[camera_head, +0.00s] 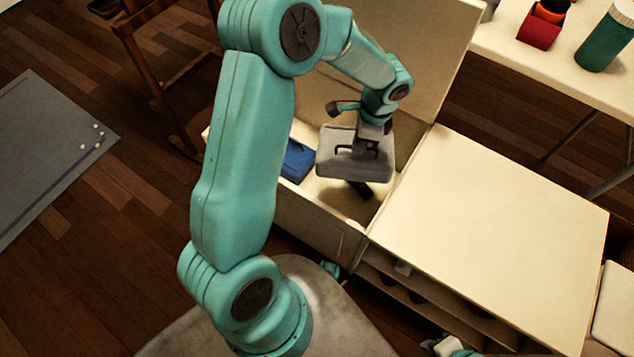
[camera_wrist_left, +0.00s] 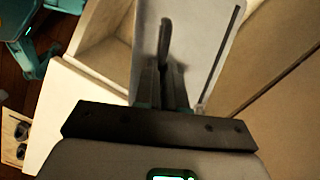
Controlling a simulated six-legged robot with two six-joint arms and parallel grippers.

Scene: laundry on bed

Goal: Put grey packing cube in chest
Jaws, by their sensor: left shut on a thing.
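The grey packing cube (camera_head: 340,172) hangs roughly level above the open chest (camera_head: 312,218) in the head view. My left gripper (camera_head: 367,147) is shut on its dark handle from above. In the left wrist view the cube (camera_wrist_left: 205,35) lies beyond the fingers, with the handle between them (camera_wrist_left: 165,75). The chest's lid stands up behind the opening. A blue packing cube (camera_head: 298,160) lies inside the chest at its left end, partly hidden by my left arm. A small part of what looks like my right gripper (camera_head: 450,346) shows at the bottom edge; its fingers are unclear.
A cream flat-topped cabinet (camera_head: 490,225) with open shelves stands right of the chest. A white table (camera_head: 510,45) at the upper right holds a green bottle (camera_head: 606,40) and a red box (camera_head: 540,30). A wooden chair (camera_head: 165,60) stands left of the chest. A dark item lies below the held cube.

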